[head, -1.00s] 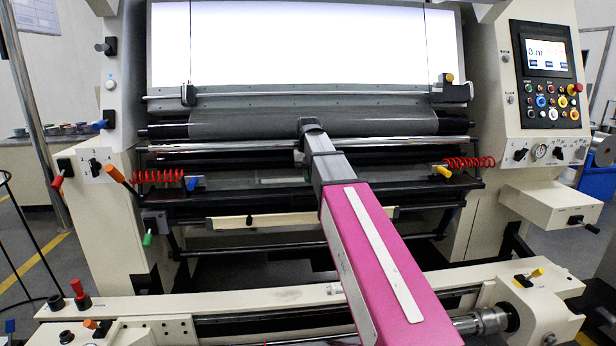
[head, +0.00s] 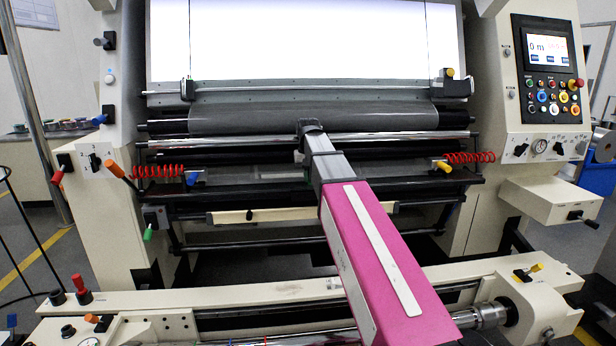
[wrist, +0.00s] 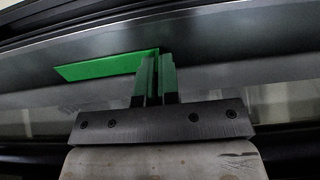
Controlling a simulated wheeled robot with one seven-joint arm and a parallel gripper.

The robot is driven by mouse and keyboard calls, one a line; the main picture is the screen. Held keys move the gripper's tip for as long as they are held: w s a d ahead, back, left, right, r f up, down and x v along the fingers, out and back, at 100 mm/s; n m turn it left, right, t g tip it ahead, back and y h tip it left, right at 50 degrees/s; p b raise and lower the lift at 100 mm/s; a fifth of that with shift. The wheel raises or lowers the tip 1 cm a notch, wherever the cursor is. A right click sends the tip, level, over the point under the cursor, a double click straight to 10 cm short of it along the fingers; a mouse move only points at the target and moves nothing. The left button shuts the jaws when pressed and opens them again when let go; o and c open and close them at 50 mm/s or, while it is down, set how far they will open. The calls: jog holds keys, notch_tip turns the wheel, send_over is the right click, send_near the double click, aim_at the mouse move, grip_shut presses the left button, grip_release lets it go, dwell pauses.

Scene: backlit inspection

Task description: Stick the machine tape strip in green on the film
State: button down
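The green machine tape strip (wrist: 105,65) shows in the wrist view as a flat bar against a grey surface, its right end at my fingertips. My gripper (wrist: 158,60) has its dark, green-edged fingers close together at that end, seemingly shut on it. I cannot tell whether the strip touches the surface behind it. In the head view the grey film (head: 250,119) lies over the roller below the lit panel. My gripper (head: 311,124) reaches its front at mid-width, and the strip cannot be made out there.
The bright backlit panel (head: 305,40) stands above the film. A metal bar (head: 230,139) runs just below the film. Red coiled hoses (head: 158,172) hang at both sides. A control panel (head: 548,90) is at the right. A cream front beam (head: 260,292) crosses low in front.

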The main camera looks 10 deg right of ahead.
dwell(0.3)
jog(key=c, duration=1.3)
grip_release()
jog(key=shift+o, duration=0.2)
notch_tip(320, 180, up, 11)
jog(key=shift+f, duration=0.1)
